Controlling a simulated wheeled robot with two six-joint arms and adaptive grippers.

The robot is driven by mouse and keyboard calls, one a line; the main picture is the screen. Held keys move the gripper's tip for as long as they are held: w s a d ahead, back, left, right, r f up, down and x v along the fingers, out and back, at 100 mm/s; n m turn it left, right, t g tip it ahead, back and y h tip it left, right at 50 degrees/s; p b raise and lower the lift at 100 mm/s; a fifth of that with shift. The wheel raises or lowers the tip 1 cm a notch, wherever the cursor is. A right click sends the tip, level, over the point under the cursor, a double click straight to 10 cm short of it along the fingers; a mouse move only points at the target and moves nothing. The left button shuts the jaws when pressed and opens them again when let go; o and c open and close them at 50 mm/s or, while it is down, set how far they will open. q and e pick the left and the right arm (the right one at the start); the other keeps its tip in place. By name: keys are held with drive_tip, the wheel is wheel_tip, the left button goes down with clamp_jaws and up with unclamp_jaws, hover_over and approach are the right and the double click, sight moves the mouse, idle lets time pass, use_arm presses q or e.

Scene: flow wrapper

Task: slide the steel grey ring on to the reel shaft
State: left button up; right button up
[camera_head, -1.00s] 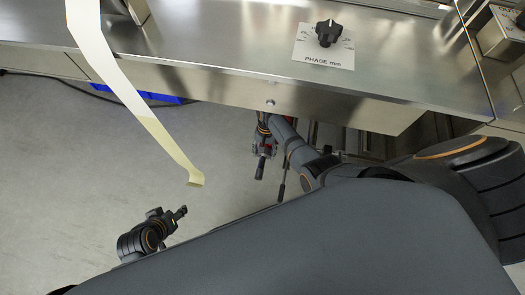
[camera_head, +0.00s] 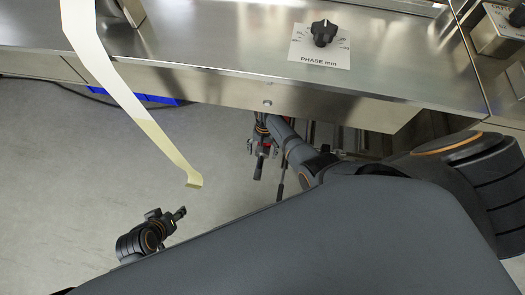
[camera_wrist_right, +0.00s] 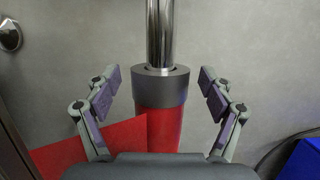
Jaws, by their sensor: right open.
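The steel grey ring (camera_wrist_right: 160,86) is in the middle of the right wrist view. It sits around the polished reel shaft (camera_wrist_right: 160,30), against the end of a red reel (camera_wrist_right: 158,128). My right gripper (camera_wrist_right: 158,80) is open, one finger on each side of the ring, with a gap showing on both sides. In the head view my right gripper (camera_head: 262,148) is below the machine's front edge, with a little red showing at it; the ring cannot be made out clearly there. My left gripper (camera_head: 179,214) is empty over the floor; its finger opening cannot be made out.
A steel machine top (camera_head: 210,45) with a phase knob (camera_head: 323,33) spans the back. A pale film strip (camera_head: 115,90) hangs down between the arms. Red film (camera_wrist_right: 85,145) runs left from the reel. A blue object (camera_wrist_right: 300,158) is at lower right in the wrist view.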

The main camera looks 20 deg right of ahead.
drive_tip(key=v, duration=1.2)
